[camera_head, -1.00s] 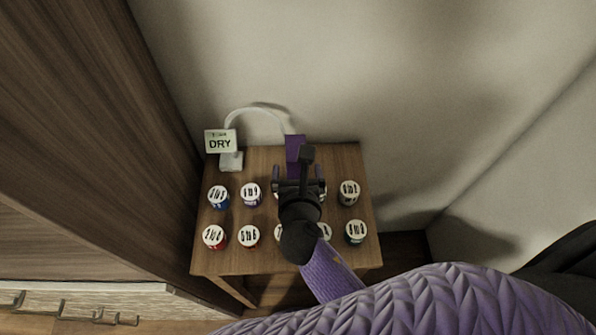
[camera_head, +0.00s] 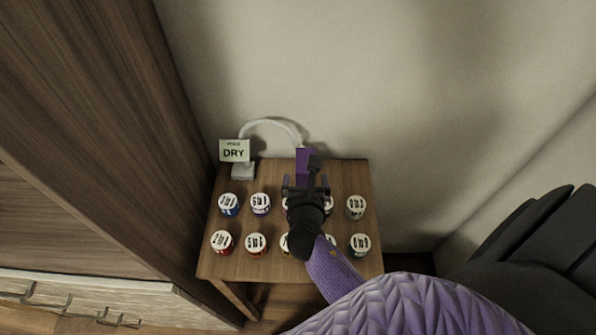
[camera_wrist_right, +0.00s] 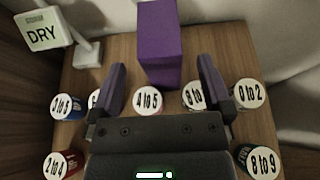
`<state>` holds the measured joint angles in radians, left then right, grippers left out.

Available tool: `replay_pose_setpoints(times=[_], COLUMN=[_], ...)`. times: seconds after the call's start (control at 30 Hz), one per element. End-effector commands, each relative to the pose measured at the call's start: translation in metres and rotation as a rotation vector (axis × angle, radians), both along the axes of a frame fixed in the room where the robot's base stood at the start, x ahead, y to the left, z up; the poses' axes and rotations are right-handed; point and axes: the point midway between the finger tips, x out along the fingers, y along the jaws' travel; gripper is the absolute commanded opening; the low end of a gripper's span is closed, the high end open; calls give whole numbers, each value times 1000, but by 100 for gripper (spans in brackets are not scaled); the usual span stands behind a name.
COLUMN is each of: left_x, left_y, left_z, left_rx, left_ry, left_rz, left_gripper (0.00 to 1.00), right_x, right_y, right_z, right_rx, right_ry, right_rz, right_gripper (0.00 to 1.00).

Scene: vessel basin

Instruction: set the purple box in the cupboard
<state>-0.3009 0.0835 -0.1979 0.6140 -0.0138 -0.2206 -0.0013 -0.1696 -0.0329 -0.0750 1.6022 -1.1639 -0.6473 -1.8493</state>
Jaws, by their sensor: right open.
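The purple box (camera_head: 303,161) stands upright at the back of the small wooden table, near the wall. In the right wrist view the purple box (camera_wrist_right: 160,45) is ahead of the fingers, at the middle of the picture. My right gripper (camera_head: 305,183) is over the table in front of the box. In the wrist view its two fingers (camera_wrist_right: 161,88) are spread wide, with nothing held between them, and the box stands beyond their tips. My left gripper is out of view. I cannot tell whether the dark wood furniture (camera_head: 100,100) at the left is the cupboard.
Several lidded jars with number labels, such as one marked 4 to 5 (camera_wrist_right: 148,101), stand in rows on the table (camera_head: 288,262), below and around my gripper. A sign reading DRY (camera_head: 235,150) stands at the table's back left. Drawers with handles (camera_head: 70,300) are at lower left.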

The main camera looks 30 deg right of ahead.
Motion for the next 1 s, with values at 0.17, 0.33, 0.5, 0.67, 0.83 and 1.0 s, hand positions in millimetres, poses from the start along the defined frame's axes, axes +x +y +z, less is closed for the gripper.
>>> replay_pose_setpoints(times=[0.17,0.33,0.5,0.67,0.83,1.0], left_x=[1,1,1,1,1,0], left_y=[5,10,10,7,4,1], left_z=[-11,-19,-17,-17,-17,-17], left_rx=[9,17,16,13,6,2], left_ry=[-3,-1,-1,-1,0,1], left_rz=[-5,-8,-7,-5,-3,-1], left_gripper=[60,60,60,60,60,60], right_x=[28,46,47,47,47,47], right_y=[-16,-27,-28,-27,-27,-27], right_z=[-12,-20,-19,-19,-19,-19], right_rx=[1,0,1,1,1,1], right_ry=[-1,2,2,2,2,2], right_rz=[-2,0,1,1,1,1], right_gripper=[100,100,100,75,39,3])
